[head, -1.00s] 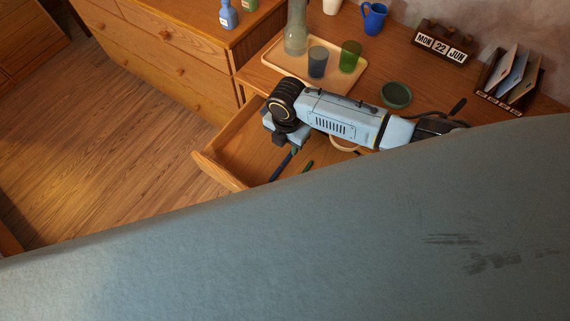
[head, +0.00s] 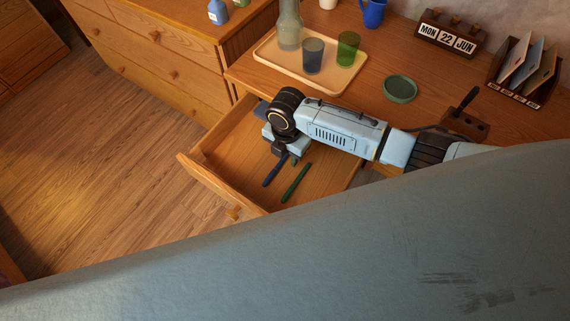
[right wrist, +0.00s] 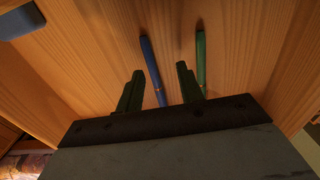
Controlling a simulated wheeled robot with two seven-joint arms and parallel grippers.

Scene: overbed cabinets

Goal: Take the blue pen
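The blue pen (head: 275,171) lies on the floor of the open wooden drawer (head: 225,185). A green pen (head: 296,183) lies to its right. My right gripper (head: 287,158) is in the drawer, over the far end of the pens. In the right wrist view, its two dark fingers (right wrist: 160,71) are apart, and the blue pen (right wrist: 151,65) runs between them in the picture. The green pen (right wrist: 201,62) is just outside the right finger. The gripper looks empty; its height above the pen is hard to judge. My left gripper is not in view.
The desk holds a tray (head: 269,68) with glasses and a carafe, a green dish (head: 399,89), a calendar block and a letter rack. A large grey-blue surface fills the lower picture and hides what is below.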

